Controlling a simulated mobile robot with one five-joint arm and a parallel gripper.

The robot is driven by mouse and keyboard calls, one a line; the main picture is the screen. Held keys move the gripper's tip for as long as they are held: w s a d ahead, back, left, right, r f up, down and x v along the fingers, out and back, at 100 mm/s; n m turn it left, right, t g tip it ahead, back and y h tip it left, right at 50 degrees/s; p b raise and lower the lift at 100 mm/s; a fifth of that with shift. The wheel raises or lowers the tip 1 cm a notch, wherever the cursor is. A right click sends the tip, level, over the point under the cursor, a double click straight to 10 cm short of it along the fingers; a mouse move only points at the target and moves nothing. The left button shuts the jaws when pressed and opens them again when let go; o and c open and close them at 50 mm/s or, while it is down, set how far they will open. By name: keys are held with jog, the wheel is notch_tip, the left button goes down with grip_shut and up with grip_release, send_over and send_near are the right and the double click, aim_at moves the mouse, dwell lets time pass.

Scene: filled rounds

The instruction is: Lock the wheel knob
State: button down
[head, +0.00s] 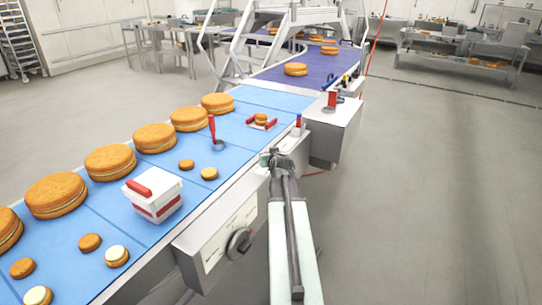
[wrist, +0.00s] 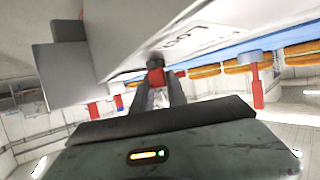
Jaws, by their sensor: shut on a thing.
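My gripper (head: 275,158) is at the conveyor's near edge, beside a pale panel. In the wrist view my gripper (wrist: 156,92) has its two dark fingers closed around a small red knob (wrist: 155,77) with a grey end against the underside of a white panel (wrist: 185,45). Dark lettering on that panel is only partly readable. In the head view the fingers hide the held knob. I cannot tell how far it is turned.
A dark round dial (head: 238,242) sits on the front control box, left of my arm. A white tub (head: 152,195) and several filled rounds stand on the blue belt (head: 235,150). A grey box (head: 333,125) projects at right. The floor at right is clear.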

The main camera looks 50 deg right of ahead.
jog(key=m+g+h, duration=0.2)
jog(key=m+g, duration=0.1)
jog(key=m+g+h, duration=0.1)
jog(key=m, duration=0.1)
jog(key=shift+w+a+h, duration=0.15)
jog(key=shift+w+h, duration=0.1)
jog(key=shift+h, duration=0.15)
jog(key=shift+s+f+m+g+h, duration=0.1)
jog(key=shift+m+g+h, duration=0.4)
jog(key=shift+m+g, duration=1.1)
jog(key=shift+s+g, duration=0.1)
jog(key=shift+g, duration=0.2)
jog(key=c, duration=1.3)
grip_release()
jog(key=p+v, duration=0.3)
jog(key=v, duration=0.4)
jog(key=shift+a, duration=0.1)
jog(key=shift+s+a+r, duration=0.1)
jog(key=shift+a+r, duration=0.1)
jog(key=shift+a, duration=0.1)
jog(key=shift+f, duration=0.1)
